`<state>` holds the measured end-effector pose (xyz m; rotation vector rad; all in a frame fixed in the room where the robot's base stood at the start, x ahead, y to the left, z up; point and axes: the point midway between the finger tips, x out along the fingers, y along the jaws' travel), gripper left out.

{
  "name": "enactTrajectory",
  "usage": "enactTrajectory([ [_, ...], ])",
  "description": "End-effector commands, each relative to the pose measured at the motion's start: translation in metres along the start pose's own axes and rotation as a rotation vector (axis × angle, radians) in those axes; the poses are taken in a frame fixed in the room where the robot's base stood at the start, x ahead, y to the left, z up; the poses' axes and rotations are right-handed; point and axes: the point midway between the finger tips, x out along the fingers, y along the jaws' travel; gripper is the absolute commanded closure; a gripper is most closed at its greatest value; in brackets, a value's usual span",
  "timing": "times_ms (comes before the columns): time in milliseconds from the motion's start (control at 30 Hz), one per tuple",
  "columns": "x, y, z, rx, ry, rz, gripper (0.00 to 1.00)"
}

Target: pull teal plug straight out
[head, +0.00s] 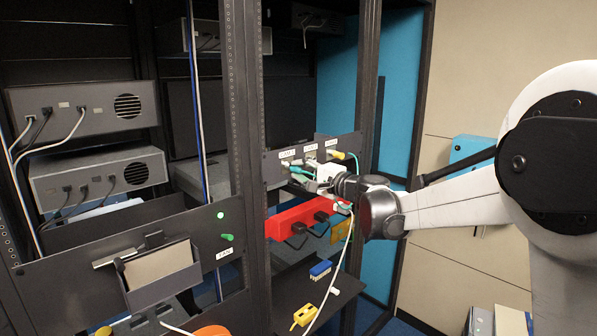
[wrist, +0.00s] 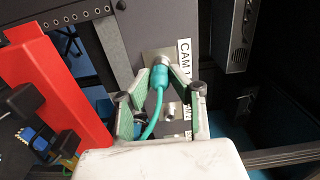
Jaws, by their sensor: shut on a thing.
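The teal plug (wrist: 159,77) sits at a metal socket (wrist: 158,57) on the grey panel, beside a label reading CAM. Its teal cable (wrist: 150,122) curves down between my fingers. My gripper (wrist: 161,80) is shut on the plug, with one finger on each side. In the head view my gripper (head: 313,176) is at the panel (head: 276,172), among the cables, and largely hides the plug. The plug still meets the socket collar; how deep it sits I cannot tell.
A red power strip (head: 292,222) with black plugs runs just below my gripper. A yellow plug (head: 338,155) sits on the same panel to the right. A rack post (head: 367,80) stands close to my wrist. Blue (head: 320,269) and yellow (head: 304,316) connectors lie on the shelf below.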

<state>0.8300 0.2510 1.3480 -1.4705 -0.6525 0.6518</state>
Motion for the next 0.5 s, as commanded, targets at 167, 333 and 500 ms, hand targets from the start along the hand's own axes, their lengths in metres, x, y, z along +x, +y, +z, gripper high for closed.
enactTrajectory([
  [167, -0.006, 0.000, 0.000, 0.000, 0.000, 0.000, 1.00],
  [333, -0.012, 0.000, 0.000, 0.000, -0.001, 0.000, 1.00],
  [500, -0.018, 0.000, 0.000, 0.000, 0.000, 0.000, 1.00],
])
